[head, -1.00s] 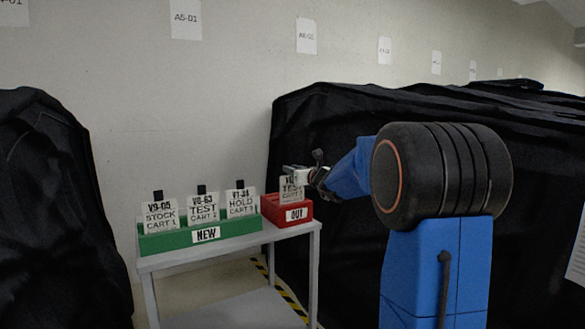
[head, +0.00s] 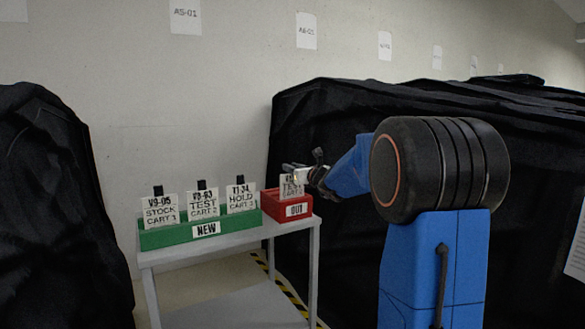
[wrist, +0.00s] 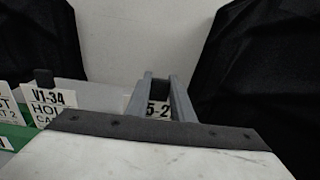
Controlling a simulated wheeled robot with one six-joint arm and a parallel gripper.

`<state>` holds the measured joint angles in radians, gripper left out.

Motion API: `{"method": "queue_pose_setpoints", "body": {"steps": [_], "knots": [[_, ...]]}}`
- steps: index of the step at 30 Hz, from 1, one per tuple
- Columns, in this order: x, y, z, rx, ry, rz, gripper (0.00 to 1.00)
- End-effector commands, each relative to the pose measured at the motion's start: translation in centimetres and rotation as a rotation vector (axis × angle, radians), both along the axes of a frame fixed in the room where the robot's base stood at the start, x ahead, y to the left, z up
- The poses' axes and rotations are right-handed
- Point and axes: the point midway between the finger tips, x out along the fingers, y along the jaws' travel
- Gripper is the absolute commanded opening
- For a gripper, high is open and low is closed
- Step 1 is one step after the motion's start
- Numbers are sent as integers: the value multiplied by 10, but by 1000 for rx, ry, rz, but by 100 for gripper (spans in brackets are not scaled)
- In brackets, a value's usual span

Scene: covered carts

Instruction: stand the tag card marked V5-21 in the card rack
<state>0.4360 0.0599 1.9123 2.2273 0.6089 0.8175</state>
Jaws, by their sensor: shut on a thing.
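My gripper (head: 290,170) is shut on a white tag card (head: 292,187) at the red box marked OUT (head: 297,211). The card stands upright there, its lower part behind the box front. I cannot tell if it touches the box floor. Its top line is blurred in the head view; "TEST" shows below. In the wrist view the card (wrist: 158,111) shows "5-2" between my fingers (wrist: 160,82), the rest hidden. A green rack marked NEW (head: 160,238) holds three upright cards: V9-05 STOCK (head: 160,211), one that seems V8-63 TEST (head: 203,206), and V1-34 HOLD (head: 241,200).
The rack and box stand side by side on a small grey table (head: 235,243) with a lower shelf. Black-covered carts stand on the left (head: 50,200) and behind on the right (head: 330,120). A pale wall is behind the table.

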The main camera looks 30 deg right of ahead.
Motion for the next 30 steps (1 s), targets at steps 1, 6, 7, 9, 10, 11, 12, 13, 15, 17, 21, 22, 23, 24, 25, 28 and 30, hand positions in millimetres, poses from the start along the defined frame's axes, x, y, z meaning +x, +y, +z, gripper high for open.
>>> {"method": "queue_pose_setpoints", "body": {"steps": [1, 6, 7, 9, 10, 11, 12, 13, 15, 17, 21, 22, 23, 24, 25, 28, 30], "knots": [[0, 0, -1, 0, 0, 0, 0], [0, 0, -5, 0, 0, -1, 0], [0, 0, -6, 0, 0, -1, 0], [0, 0, -8, 1, 0, -1, 0], [0, 0, -9, 1, 0, -1, 0], [0, 0, -9, 1, 0, -1, 0], [0, 0, -10, 1, 0, -1, 0], [0, 0, -11, 1, 0, -1, 0], [0, 0, -12, 0, 1, -1, 0], [0, 0, -13, 0, 0, -1, 0], [0, 0, -13, 0, 0, -1, 0], [0, 0, -13, 0, 0, -1, 0], [0, 0, -13, 0, 0, -1, 23], [0, 0, -12, 0, 0, -1, 33], [0, 0, -12, 0, 0, -1, 40], [0, 0, -12, 0, 0, -1, 43], [0, 0, -12, 0, 0, -1, 43]]}}
